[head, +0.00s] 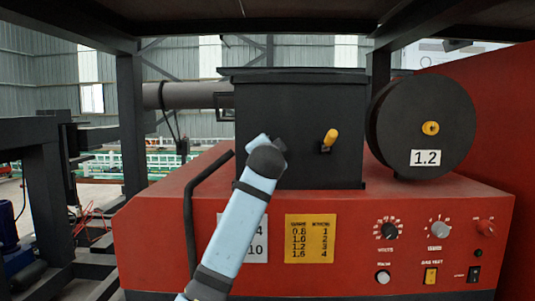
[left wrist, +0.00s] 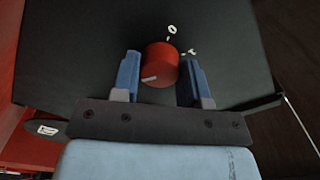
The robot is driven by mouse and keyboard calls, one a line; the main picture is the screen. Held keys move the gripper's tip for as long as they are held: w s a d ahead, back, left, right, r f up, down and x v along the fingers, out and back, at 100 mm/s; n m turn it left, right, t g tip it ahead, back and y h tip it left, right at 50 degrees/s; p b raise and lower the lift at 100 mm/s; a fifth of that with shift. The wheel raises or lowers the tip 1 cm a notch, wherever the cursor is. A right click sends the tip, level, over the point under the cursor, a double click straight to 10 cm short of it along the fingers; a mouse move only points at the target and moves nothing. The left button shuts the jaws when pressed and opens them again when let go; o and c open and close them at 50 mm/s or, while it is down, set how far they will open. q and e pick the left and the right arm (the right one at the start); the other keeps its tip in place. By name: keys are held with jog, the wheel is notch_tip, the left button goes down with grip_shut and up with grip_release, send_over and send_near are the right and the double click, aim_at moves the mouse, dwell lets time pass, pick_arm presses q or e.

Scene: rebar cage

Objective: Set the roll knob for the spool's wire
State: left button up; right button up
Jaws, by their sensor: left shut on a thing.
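The red roll knob (left wrist: 160,62) sits on a dark face in the left wrist view. Its white pointer line faces the lower left. Two white marks with ticks show at its upper right; others are hidden. My left gripper (left wrist: 162,68) has one finger on each side of the knob and is shut on it. In the head view my light blue left arm reaches the black box (head: 315,120); fingers and knob are hidden there. The spool (head: 415,105) bears a label (head: 425,157) reading 1.2. A yellow chart (head: 309,238) pairs 0.8, 1.0, 1.2, 1.6 with 1, 2, 3, 4. My right gripper is out of view.
The red machine housing (head: 380,200) carries a volts dial (head: 388,231), a wire dial (head: 438,230) and switches on its front. A yellow-tipped lever (head: 329,139) sticks out of the black box. Dark frame beams stand at left and overhead. My arm partly covers a white label (head: 257,248).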

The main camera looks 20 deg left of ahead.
pick_arm(q)
jog(key=n+b, duration=0.2)
jog(key=n, duration=0.8)
jog(key=shift+n, duration=0.3)
dwell(0.4)
jog(key=o, duration=0.9)
